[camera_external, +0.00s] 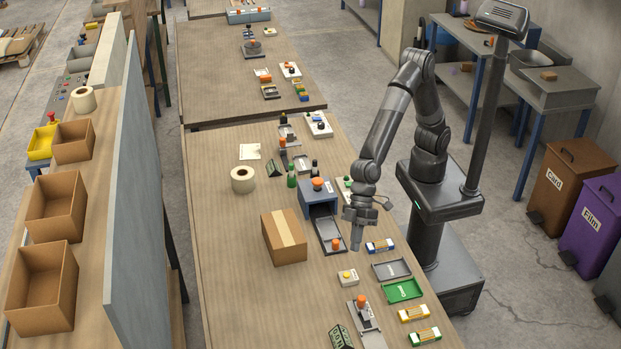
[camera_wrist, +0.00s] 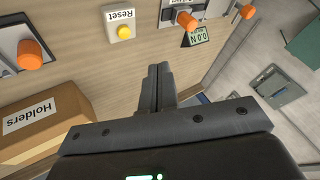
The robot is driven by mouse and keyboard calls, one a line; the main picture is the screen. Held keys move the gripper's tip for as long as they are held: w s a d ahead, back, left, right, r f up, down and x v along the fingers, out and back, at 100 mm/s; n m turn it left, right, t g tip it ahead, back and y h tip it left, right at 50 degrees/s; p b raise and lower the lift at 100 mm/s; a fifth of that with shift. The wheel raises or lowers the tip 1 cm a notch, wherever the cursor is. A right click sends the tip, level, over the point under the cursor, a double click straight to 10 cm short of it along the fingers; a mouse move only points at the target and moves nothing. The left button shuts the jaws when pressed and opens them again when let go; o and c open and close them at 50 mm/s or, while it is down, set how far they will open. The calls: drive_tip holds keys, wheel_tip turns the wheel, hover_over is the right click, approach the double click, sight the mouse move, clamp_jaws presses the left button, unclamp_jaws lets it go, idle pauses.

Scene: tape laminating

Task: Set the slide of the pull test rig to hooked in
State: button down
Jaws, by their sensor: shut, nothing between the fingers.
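The pull test rig (camera_external: 370,338) is a pale metal plate with orange knobs at the front right of the table. In the wrist view its orange knob (camera_wrist: 186,19) shows at the top edge, where the rig is partly cut off. Its dark force display (camera_wrist: 197,37) reads 0.0 N and also shows in the external view (camera_external: 341,337). I cannot tell the slide's position along the rig. My gripper (camera_external: 356,246) points down above the table, behind the rig and apart from it. Its two fingers (camera_wrist: 160,70) are together, with nothing between them.
A white Reset box (camera_external: 348,278) with a yellow button stands between my gripper and the rig. A cardboard Holders box (camera_external: 284,237) stands left. A blue unit (camera_external: 316,196) with an orange-knobbed tray (camera_external: 329,234) is close by. Green (camera_external: 403,291) and grey trays (camera_external: 391,269) lie right.

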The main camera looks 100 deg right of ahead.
drive_tip(key=shift+a+f, duration=0.15)
approach(363, 308)
drive_tip(key=w+d+f, duration=0.3)
drive_tip(key=d, duration=0.1)
drive_tip(key=shift+w+d, duration=0.1)
drive_tip(key=shift+w, duration=0.15)
drive_tip(key=a, duration=0.3)
drive_tip(key=shift+s+f, duration=0.1)
drive_tip(key=shift+f, duration=0.1)
drive_tip(key=shift+s+a, duration=0.1)
drive_tip(key=shift+a, duration=0.6)
drive_tip(key=shift+a, duration=2.6)
drive_tip(key=shift+r, duration=0.1)
